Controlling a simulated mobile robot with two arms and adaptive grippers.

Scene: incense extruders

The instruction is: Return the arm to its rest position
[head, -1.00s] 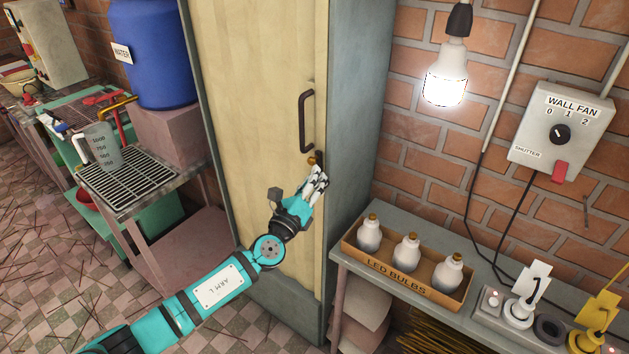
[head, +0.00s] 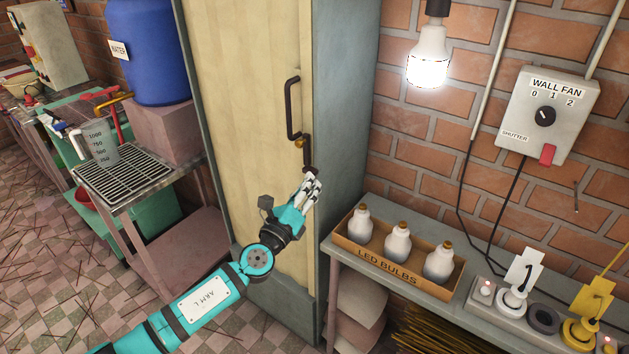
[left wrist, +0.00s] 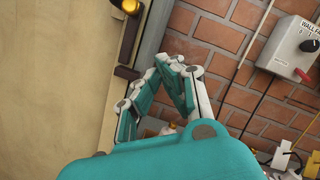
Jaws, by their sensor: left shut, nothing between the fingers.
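My left arm (head: 207,304) reaches in from the lower left in the head view. Its gripper (head: 313,181) is shut and empty, in front of the right edge of the cream cabinet door (head: 240,90), below the dark handle (head: 293,108) and the brass knob (head: 299,143). In the left wrist view the gripper's fingertips (left wrist: 166,62) meet, with the brass knob (left wrist: 131,6) at the upper left. I cannot tell whether the fingers touch the cabinet. My right gripper is not in view.
A shelf (head: 452,281) to the right bears a box of LED bulbs (head: 378,270) and a power strip. A lit bulb (head: 428,58) hangs above, beside the wall fan box (head: 548,112). A rack table (head: 125,183) with a measuring jug (head: 97,143) stands left.

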